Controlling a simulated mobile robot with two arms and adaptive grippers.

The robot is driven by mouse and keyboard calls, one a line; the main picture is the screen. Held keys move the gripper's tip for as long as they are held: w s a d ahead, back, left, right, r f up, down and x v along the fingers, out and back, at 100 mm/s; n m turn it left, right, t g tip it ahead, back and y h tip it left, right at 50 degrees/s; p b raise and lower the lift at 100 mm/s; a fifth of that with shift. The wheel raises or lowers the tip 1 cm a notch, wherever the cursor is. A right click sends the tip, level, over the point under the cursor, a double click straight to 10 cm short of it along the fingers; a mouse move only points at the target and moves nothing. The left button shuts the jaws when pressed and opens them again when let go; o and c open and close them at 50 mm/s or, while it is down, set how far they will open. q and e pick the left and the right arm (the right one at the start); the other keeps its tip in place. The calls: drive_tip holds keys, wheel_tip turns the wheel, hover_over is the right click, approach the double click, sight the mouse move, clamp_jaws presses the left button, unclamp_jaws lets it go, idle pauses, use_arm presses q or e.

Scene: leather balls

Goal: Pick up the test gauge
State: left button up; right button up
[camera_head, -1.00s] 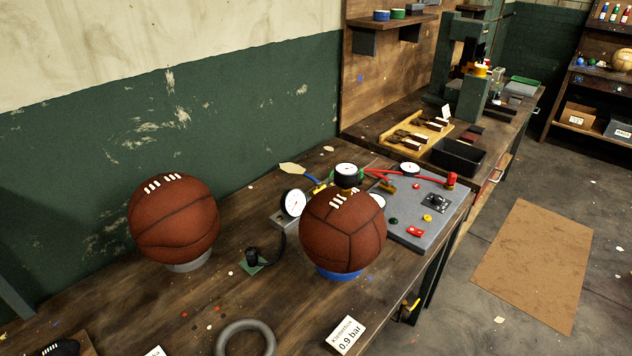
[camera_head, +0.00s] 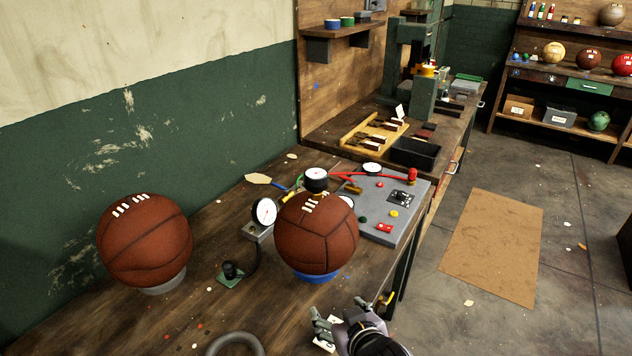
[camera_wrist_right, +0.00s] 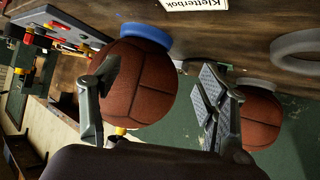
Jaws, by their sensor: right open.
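A round white-faced gauge with a dark body (camera_head: 315,180) sits on a brass fitting on top of the right brown leather ball (camera_head: 316,236). Another white-dial gauge (camera_head: 264,212) stands upright on a small block left of that ball. I cannot tell for certain which is the test gauge. My right gripper (camera_head: 338,313) is open and empty at the bottom, in front of and below the right ball, apart from it. In the right wrist view, its open fingers (camera_wrist_right: 157,72) frame the ball (camera_wrist_right: 138,90); a yellow fitting (camera_wrist_right: 120,131) shows below. My left gripper is out of view.
A second ball (camera_head: 145,243) rests on a ring at left. A grey panel (camera_head: 402,222) with gauges, buttons and red hose lies right of the ball. A labelled card (camera_wrist_right: 195,4) lies near.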

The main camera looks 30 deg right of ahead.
sight(319, 190)
drive_tip(key=w+d+r+m+t+h, duration=0.1)
drive_tip(key=w+r+t, duration=0.2)
drive_tip(key=r, duration=0.5)
drive_tip(key=w+d+r+m+t+h, duration=0.1)
drive_tip(key=w+r+t+h, duration=0.15)
drive_tip(key=r, duration=0.55)
drive_tip(key=shift+t+y, duration=0.45)
drive_tip(key=p+x, duration=0.4)
drive_tip(key=x, duration=0.8)
drive_tip(key=shift+d, duration=0.1)
drive_tip(key=p+x, duration=0.2)
drive_tip(key=x, duration=0.3)
drive_tip(key=shift+f, duration=0.1)
drive_tip(key=shift+w+f+p, duration=0.15)
drive_tip(key=shift+w+p, duration=0.15)
drive_tip(key=shift+w, duration=0.2)
drive_tip(key=shift+s, duration=0.1)
drive_tip(key=shift+c, duration=0.5)
drive_tip(key=c, duration=1.2)
wheel_tip(319, 190, up, 19)
drive_tip(key=b, duration=0.3)
drive_tip(key=shift+r, duration=0.2)
